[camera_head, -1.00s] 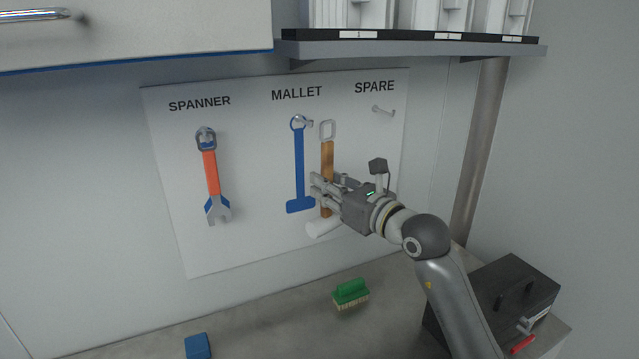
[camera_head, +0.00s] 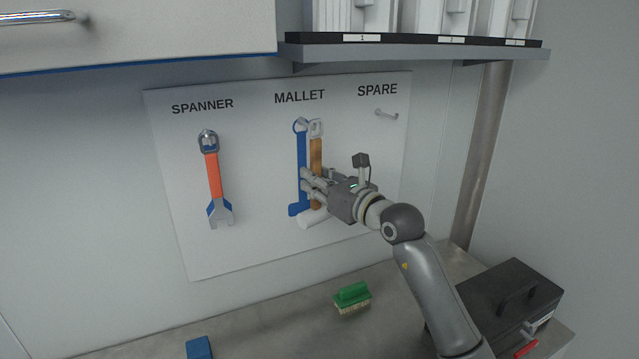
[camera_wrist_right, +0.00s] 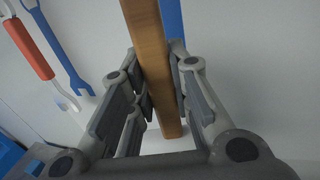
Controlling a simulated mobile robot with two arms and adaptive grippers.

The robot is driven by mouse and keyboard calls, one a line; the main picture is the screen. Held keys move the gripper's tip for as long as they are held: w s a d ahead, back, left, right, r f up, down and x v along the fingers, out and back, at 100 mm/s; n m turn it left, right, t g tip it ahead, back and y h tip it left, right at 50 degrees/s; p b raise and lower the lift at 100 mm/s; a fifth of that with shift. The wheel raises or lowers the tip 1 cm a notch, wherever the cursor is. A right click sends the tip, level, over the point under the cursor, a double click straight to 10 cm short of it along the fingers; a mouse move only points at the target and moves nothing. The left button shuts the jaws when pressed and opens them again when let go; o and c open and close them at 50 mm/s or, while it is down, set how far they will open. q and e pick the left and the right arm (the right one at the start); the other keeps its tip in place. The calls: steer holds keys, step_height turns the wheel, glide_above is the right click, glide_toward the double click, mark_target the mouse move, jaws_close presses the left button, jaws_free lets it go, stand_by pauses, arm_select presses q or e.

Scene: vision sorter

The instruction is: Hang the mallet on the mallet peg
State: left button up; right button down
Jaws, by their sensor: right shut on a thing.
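The mallet (camera_head: 316,160) has a wooden handle, a grey loop at its top and a pale cylindrical head at its bottom. It hangs upright, head down, in my right gripper (camera_head: 308,184), which is shut on the handle. The handle also shows between the fingers in the right wrist view (camera_wrist_right: 150,60). The mallet peg (camera_head: 302,124) sits under the MALLET label, at the top of a blue mallet outline (camera_head: 299,175). The mallet's loop is just right of the peg; I cannot tell its distance from the board. My left gripper is not in view.
A spanner (camera_head: 213,175) with an orange handle hangs at the left of the white board (camera_head: 255,240). The SPARE peg (camera_head: 387,114) is empty. A shelf (camera_head: 420,50) overhangs the board. A green brush (camera_head: 352,296), a blue block (camera_head: 199,347) and a dark toolbox (camera_head: 510,300) are below.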

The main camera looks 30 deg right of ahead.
steer(key=shift+w+d+f+b, duration=0.1)
steer(key=shift+w+f+b, duration=0.15)
steer(key=shift+w, duration=0.75)
steer(key=shift+w+f+b, duration=0.25)
steer(key=shift+w, duration=0.7)
steer(key=c, duration=1.3)
jaws_free()
steer(key=shift+o, duration=0.2)
steer(key=v, duration=1.2)
